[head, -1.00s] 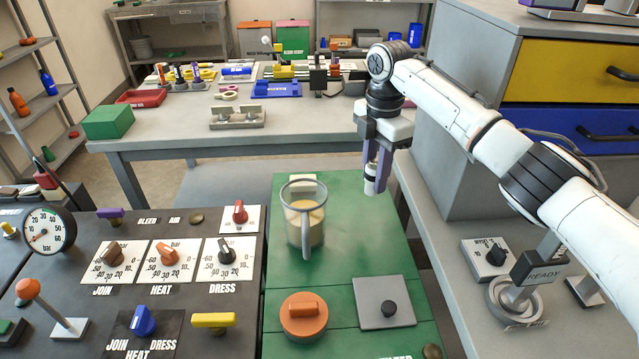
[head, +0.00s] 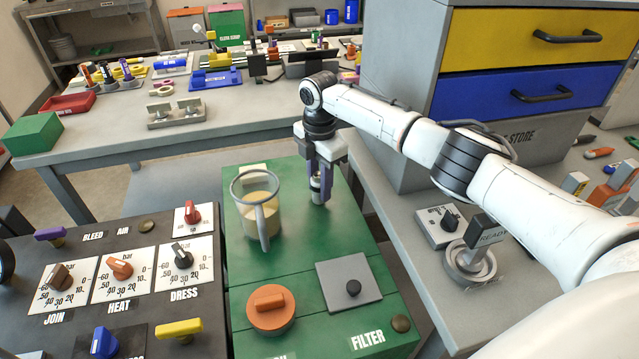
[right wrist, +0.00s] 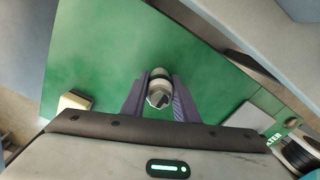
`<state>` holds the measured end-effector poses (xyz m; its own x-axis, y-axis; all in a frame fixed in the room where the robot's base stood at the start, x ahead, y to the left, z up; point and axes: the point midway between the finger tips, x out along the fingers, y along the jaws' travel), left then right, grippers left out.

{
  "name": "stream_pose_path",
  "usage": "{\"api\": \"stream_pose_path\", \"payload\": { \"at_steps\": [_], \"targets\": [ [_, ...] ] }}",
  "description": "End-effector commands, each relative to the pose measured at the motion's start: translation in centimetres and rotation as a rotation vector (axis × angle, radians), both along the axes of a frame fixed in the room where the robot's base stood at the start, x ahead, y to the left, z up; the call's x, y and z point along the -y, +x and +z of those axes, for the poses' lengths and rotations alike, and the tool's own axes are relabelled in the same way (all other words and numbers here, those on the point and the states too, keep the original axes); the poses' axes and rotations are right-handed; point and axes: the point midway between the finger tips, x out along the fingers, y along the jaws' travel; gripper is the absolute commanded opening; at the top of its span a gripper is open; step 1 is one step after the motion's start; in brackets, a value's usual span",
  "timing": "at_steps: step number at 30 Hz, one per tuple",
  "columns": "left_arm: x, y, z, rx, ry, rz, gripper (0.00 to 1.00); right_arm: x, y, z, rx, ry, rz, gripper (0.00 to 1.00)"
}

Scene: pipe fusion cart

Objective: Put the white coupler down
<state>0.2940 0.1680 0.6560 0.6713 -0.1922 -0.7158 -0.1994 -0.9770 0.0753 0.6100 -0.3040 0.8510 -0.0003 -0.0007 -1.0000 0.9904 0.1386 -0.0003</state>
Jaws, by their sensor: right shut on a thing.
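The white coupler (right wrist: 158,90) is a short white cylinder with a dark band. It sits between the purple fingers of my right gripper (right wrist: 158,97) in the right wrist view. In the head view my right gripper (head: 321,180) points down over the back right part of the green cart top (head: 345,230), shut on the coupler (head: 316,184). The coupler is upright, and its lower end is at or very near the green surface; I cannot tell if it touches. My left gripper is not in view.
A clear jug (head: 262,215) with tan contents stands just left of the gripper. An orange-knobbed cap (head: 270,308) and a grey plate with a black knob (head: 349,282) are in front. The green top right of the gripper is clear. A grey drawer cabinet (head: 410,110) stands behind right.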

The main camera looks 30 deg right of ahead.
Motion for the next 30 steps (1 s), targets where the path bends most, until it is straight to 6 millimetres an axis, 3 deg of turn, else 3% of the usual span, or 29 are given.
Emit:
{"api": "stream_pose_path", "payload": {
  "at_steps": [7, 8, 11, 22, 26, 30],
  "targets": [
    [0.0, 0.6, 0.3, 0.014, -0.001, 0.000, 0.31, -0.1, 0.0, -0.3, 0.000, 0.001, 0.000, 0.00],
    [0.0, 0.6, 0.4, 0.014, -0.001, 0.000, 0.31, 0.0, 0.0, -0.3, 0.000, 0.001, 0.000, 0.30],
    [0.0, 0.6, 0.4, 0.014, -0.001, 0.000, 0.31, 0.0, 0.0, -0.2, 0.000, 0.000, 0.000, 0.46],
    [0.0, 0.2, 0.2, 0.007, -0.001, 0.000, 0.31, 0.0, 0.1, 0.4, 0.002, 0.000, 0.000, 0.46],
    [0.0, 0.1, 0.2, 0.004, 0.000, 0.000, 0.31, 0.0, 0.1, 2.2, 0.003, 0.000, 0.000, 0.46],
    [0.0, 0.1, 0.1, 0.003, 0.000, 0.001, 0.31, 0.0, 0.2, 5.2, 0.005, 0.002, 0.001, 0.46]
  ]
}}
